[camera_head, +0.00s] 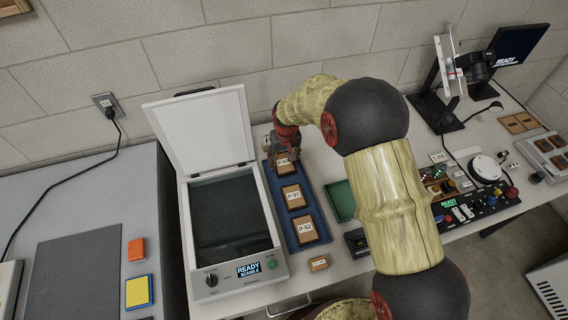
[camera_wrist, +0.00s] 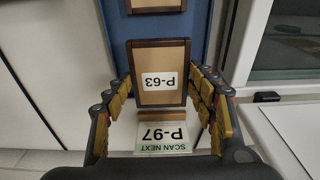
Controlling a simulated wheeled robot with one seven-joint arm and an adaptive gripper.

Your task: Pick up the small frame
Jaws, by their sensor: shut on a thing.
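Several small brown-framed pictures are in view in a blue tray (camera_head: 310,187). My gripper (camera_head: 285,150) is at the tray's far end, shut on the frame labelled P-63 (camera_head: 287,169). In the wrist view my gripper's fingers (camera_wrist: 160,88) are on either side of this frame (camera_wrist: 163,58). I cannot tell whether it is lifted clear of the tray. Frame P-97 (camera_head: 294,206) lies in the middle of the tray, and frame P-52 (camera_head: 306,238) at the near end. A card reading "SCAN NEXT P-97" (camera_wrist: 163,145) stands just beyond the held frame.
A scanner (camera_head: 228,282) with its lid (camera_head: 200,130) raised stands left of the tray; its display reads READY. A green tray (camera_head: 340,203) is to the right, partly behind my arm. A control panel (camera_head: 482,207) and a camera stand (camera_head: 435,105) are further right.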

